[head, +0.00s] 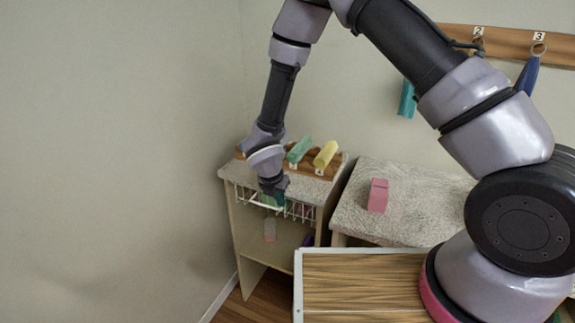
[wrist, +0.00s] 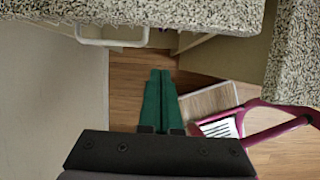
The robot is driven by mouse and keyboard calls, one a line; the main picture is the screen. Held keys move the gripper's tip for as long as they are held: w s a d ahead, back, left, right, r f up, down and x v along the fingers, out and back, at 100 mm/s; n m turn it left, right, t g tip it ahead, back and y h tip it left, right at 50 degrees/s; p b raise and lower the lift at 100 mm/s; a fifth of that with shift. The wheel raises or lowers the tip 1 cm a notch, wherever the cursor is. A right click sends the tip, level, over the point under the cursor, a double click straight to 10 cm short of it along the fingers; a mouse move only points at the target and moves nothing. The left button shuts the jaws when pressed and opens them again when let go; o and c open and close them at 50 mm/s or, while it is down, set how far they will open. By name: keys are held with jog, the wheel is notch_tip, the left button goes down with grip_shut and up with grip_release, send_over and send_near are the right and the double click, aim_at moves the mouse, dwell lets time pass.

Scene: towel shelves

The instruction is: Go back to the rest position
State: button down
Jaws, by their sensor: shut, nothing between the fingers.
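My gripper (head: 273,200) hangs pointing down in front of the left shelf unit, by its wire basket (head: 300,209). In the wrist view its two green fingers (wrist: 160,98) lie side by side, shut and empty, above the wooden floor. The arm reaches down from the top of the head view. No rest position is marked in either view.
A green towel (head: 299,150) and a yellow towel (head: 325,154) lie on a wooden rack on the speckled shelf top. A pink block-like towel (head: 378,195) stands on the speckled table (head: 415,212) to the right. A teal towel (head: 407,99) hangs near wall hooks.

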jog(key=w+d+r+m, duration=0.2)
jog(key=d+r+m, duration=0.65)
jog(key=r, duration=0.45)
jog(key=w+d+r+m, duration=0.2)
jog(key=d+r+m, duration=0.5)
jog(key=d+r, duration=0.5)
jog(key=s+d+r+m+t+y, duration=0.1)
jog(key=s+d+r+m, duration=0.3)
jog(key=s+r+m, duration=0.6)
jog(key=s+d+r+m+t+y, duration=0.2)
jog(key=s+d+r+m, duration=0.2)
jog(key=s+r+m, duration=0.5)
jog(key=shift+s+d+r+m+y, duration=0.35)
jog(key=shift+s+r+m+y, duration=0.05)
jog(key=shift+r+m, duration=0.2)
